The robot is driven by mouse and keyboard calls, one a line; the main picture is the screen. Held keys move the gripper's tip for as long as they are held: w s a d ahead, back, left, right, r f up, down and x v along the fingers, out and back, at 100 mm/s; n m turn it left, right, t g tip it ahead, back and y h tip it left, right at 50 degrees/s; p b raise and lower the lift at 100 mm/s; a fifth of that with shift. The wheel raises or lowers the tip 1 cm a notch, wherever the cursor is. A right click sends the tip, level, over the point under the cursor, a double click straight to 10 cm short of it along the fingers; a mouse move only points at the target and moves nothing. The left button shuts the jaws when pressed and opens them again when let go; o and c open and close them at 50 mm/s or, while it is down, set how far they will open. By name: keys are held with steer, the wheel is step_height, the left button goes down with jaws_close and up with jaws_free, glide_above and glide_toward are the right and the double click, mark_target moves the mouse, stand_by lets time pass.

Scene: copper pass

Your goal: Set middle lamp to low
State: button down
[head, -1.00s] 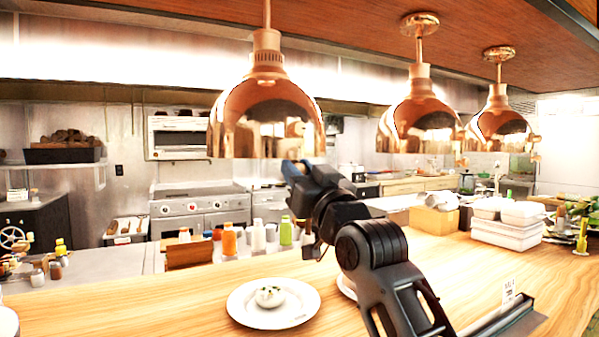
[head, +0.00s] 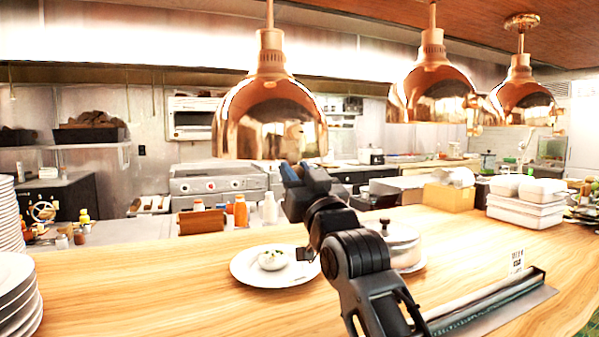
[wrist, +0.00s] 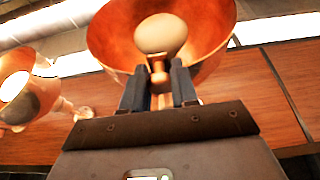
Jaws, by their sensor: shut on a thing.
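Three copper heat lamps hang in a row in the head view: a near left one (head: 270,115), a middle one (head: 432,92) and a far right one (head: 522,95). My gripper (head: 291,172) is raised just under the rim of the near left lamp. In the wrist view that lamp (wrist: 105,35) opens above my gripper (wrist: 157,75), with a pale round bulb (wrist: 160,35) inside. My fingers are shut on a small copper-coloured knob (wrist: 158,76) at the lamp's near rim. Another lamp (wrist: 22,88) hangs to the left. The knob's setting cannot be read.
A wooden counter (head: 150,290) runs below the lamps. On it are a plate with a small bowl (head: 272,260), a lidded pot (head: 402,240), white containers (head: 525,200) and plate stacks (head: 15,300) at left. Bottles (head: 240,212) stand behind.

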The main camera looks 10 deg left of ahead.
steer(key=shift+f, duration=0.4)
steer(key=c, duration=1.3)
jaws_free()
steer(key=o, duration=0.4)
steer(key=shift+r, duration=0.15)
steer(key=shift+c, duration=0.2)
steer(key=b+v, duration=0.1)
steer(key=v, duration=0.7)
